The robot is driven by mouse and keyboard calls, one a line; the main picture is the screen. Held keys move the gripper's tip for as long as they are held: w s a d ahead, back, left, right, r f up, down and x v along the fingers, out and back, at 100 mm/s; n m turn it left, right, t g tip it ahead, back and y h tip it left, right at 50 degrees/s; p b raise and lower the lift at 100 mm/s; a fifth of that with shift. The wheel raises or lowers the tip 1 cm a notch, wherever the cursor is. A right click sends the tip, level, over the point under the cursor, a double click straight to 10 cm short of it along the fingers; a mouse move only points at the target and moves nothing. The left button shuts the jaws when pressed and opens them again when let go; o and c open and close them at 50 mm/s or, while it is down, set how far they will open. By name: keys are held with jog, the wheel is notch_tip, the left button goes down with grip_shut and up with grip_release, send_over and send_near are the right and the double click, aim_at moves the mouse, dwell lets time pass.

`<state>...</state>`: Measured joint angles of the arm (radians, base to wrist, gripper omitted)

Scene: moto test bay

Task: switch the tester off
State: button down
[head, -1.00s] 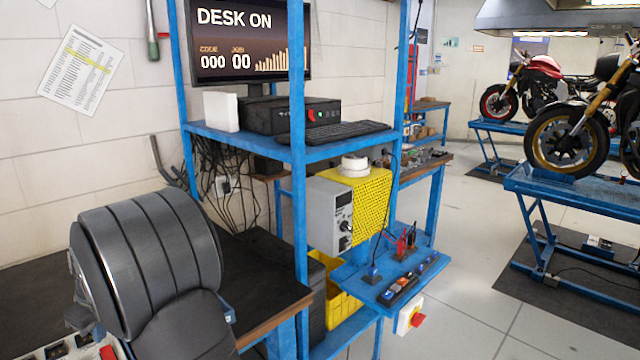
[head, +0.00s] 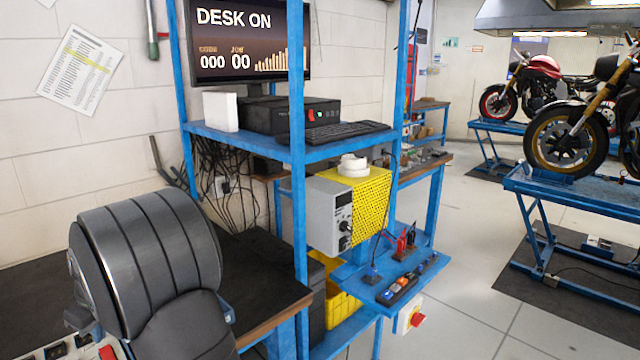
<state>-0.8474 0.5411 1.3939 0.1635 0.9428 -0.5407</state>
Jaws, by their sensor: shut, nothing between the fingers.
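The monitor (head: 250,42) on the blue rack reads "DESK ON", with code 000 and job 00. Below it, a black box (head: 272,116) on the shelf has a red switch (head: 311,115) and a small green light on its front. A grey instrument (head: 328,215) with a dark knob and a yellow perforated side hangs under the shelf. A red knob on a yellow and white box (head: 410,317) sits below the small blue tray. I cannot tell which of these is the tester. My gripper is not visible; a dark rounded part, probably my arm, fills the lower left.
A keyboard (head: 345,132) lies on the blue shelf (head: 350,147) by the black box. The small blue tray (head: 385,290) holds several small items. Rack posts stand in front of the shelf. A partly cut-off panel with a red switch (head: 107,352) is at bottom left. Motorcycles stand on lifts at right.

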jog(key=shift+f, duration=0.15)
jog(key=shift+f, duration=0.45)
jog(key=shift+f, duration=0.5)
dwell(0.5)
jog(key=shift+r, duration=3.5)
jog(key=shift+f, duration=3.4)
